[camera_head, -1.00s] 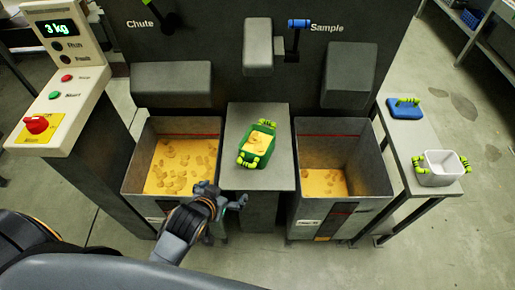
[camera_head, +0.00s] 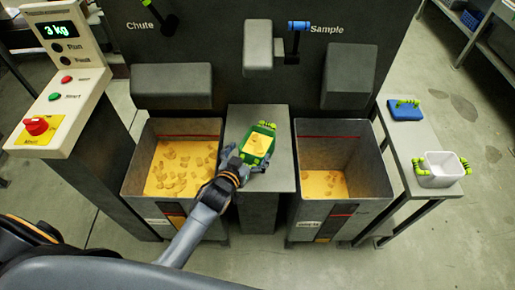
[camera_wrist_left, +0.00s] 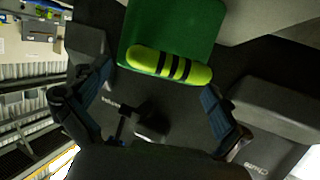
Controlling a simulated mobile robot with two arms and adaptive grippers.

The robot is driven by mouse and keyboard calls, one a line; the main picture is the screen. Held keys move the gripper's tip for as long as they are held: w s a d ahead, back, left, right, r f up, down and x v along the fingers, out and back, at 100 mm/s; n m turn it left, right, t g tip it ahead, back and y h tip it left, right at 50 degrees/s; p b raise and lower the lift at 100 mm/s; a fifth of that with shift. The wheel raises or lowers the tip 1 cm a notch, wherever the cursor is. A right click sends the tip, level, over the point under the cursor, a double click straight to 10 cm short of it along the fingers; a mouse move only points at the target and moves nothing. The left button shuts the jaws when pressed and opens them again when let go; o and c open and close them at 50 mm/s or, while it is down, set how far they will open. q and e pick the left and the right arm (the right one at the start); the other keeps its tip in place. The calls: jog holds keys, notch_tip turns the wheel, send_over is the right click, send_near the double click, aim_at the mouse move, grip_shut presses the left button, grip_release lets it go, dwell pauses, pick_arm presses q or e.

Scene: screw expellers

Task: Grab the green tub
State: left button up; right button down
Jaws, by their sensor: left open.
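The green tub (camera_head: 258,141) holds yellow pieces and stands on the grey middle pedestal between the two bins. It has lime-green handles with dark bands. My left gripper (camera_head: 246,161) is at the tub's near end, its fingers hiding the near handle in the head view. In the left wrist view the near handle (camera_wrist_left: 170,66) and the tub's green wall (camera_wrist_left: 172,32) lie ahead, between the open fingers of my left gripper (camera_wrist_left: 163,103). I see no finger closed on the handle. My right gripper is not in view.
The left bin (camera_head: 135,170) and right bin (camera_head: 373,185) hold yellow pieces and flank the pedestal (camera_head: 280,178). Grey spouts overhang the bins. A control panel (camera_head: 68,90) stands at left. A side table at right holds a blue lid (camera_head: 404,112) and white tub (camera_head: 440,172).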

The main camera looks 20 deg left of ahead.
aim_at(264, 132)
pick_arm(q)
jog(key=x, duration=0.5)
jog(key=shift+w+d+r+p, duration=0.2)
jog(key=shift+w+p, duration=0.1)
jog(key=shift+w, duration=0.15)
jog(key=c, duration=1)
jog(key=shift+c, duration=0.5)
jog(key=shift+r, duration=0.15)
